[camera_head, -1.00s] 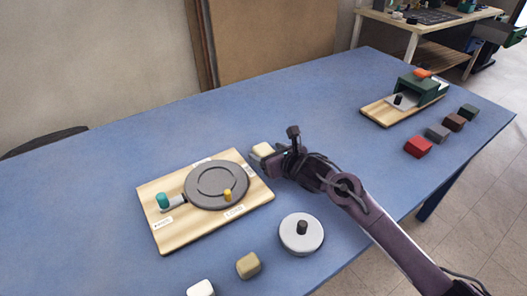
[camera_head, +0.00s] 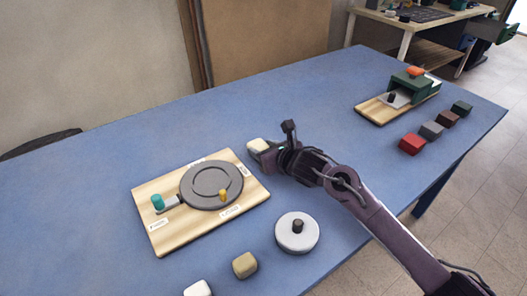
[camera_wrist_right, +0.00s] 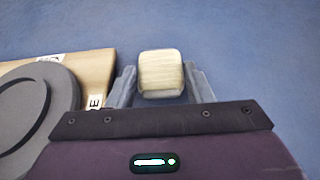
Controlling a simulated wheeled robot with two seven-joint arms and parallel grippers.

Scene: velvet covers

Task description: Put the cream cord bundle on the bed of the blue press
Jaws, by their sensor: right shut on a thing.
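My right gripper (camera_head: 268,150) is shut on the cream cord bundle (camera_head: 257,145), a small rounded block beyond the right corner of the disc board. In the right wrist view the bundle (camera_wrist_right: 160,72) sits between both fingers, with fine stripes on its near side. I cannot tell how far it is above the table. No plainly blue press shows. A dark green housing (camera_head: 408,84) with an orange top stands on a wooden board at the back right, a grey plate (camera_head: 396,99) with a black knob before it. My left gripper is not in view.
A wooden board (camera_head: 165,235) carries a grey disc (camera_head: 197,185) and a teal knob (camera_head: 157,202). A white round lid (camera_head: 297,238), a tan block (camera_head: 245,265) and a white block (camera_head: 198,288) lie in front. Several blocks, one red (camera_head: 412,144), line the right. The table's middle is clear.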

